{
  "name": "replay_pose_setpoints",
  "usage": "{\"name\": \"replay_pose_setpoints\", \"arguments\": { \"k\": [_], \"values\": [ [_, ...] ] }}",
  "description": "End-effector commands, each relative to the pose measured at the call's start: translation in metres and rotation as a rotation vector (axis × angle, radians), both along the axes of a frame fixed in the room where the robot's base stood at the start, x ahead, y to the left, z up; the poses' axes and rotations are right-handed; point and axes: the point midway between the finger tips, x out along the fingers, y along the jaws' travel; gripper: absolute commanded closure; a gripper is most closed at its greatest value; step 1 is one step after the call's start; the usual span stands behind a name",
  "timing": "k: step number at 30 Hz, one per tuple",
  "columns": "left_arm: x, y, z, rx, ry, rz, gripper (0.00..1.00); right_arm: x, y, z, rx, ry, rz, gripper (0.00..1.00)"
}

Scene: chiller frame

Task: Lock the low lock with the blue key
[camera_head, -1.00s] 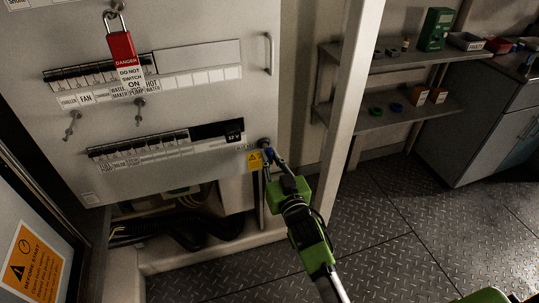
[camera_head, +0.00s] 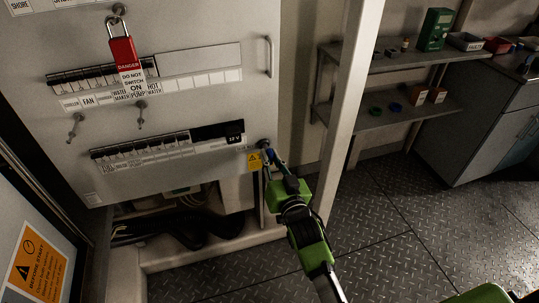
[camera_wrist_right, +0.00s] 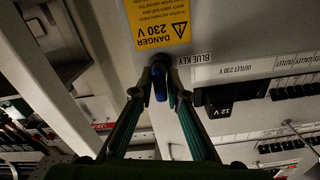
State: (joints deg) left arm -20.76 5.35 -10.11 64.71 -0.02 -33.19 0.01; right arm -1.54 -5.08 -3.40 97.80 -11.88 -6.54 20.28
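The low lock (camera_head: 264,143) is a small round fitting at the lower right corner of the cabinet panel, beside a yellow warning label. A label reading "BLUE KEY" is next to it in the right wrist view. The blue key (camera_wrist_right: 159,84) is at the lock, between the fingertips of my right gripper (camera_wrist_right: 159,92). The fingers converge on the key's head and close on it. The right gripper (camera_head: 269,158) also shows in the head view, reaching up to the lock. The key's shaft is hidden, so I cannot tell how deep it sits. My left gripper is not in view.
A red padlock with a danger tag (camera_head: 124,56) hangs on the cabinet panel (camera_head: 200,25). Two small keys or knobs (camera_head: 141,108) stick out below it.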

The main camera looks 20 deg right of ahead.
Motion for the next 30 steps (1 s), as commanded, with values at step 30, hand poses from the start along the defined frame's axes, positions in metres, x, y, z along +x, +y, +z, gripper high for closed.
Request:
{"name": "replay_pose_setpoints", "arguments": {
  "k": [30],
  "values": [
    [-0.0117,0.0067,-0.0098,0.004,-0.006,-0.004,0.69,-0.0001,0.0,-0.0002,0.139,0.006,-0.001,0.88]
  ]
}}
